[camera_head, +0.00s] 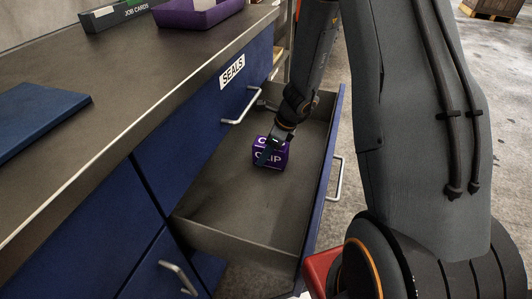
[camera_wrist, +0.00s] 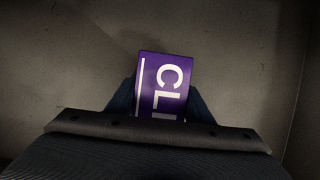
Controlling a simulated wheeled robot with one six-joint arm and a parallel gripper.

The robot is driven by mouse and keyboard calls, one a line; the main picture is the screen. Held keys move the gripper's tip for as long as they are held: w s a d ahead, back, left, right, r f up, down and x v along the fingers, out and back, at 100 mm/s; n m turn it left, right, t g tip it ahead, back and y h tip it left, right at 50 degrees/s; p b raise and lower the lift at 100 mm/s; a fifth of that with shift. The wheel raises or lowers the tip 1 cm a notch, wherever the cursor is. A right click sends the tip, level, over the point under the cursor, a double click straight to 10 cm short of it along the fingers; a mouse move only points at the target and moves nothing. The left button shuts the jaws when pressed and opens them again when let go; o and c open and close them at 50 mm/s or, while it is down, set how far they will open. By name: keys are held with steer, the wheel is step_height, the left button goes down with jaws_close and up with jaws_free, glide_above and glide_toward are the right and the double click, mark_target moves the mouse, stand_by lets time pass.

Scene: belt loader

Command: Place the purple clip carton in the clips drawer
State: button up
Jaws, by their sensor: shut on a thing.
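The purple clip carton (camera_head: 268,154) has white lettering and is inside an open, otherwise empty drawer (camera_head: 225,205). My gripper (camera_head: 275,150) reaches down into the drawer and is shut on the carton. In the wrist view the carton (camera_wrist: 162,85) sits between the two fingers (camera_wrist: 160,103), with its "CLI" lettering showing and its lower end hidden by the gripper. The grey drawer floor (camera_wrist: 70,75) is behind it. I cannot tell whether the carton touches the floor. The open drawer's own label is not visible.
A closed drawer front labelled "SEALS" (camera_head: 232,70) is beside and above the open drawer. The blue bench's worktop (camera_head: 150,75) holds a purple tray (camera_head: 190,14), a job cards box (camera_head: 115,12) and a blue panel (camera_head: 38,112). The drawer floor around the carton is clear.

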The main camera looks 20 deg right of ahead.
steer(key=o, duration=0.7)
steer(key=shift+f, duration=0.15)
steer(key=o, duration=0.4)
steer(key=shift+o, duration=0.2)
steer(key=p+v, duration=0.4)
steer(key=v, duration=0.8)
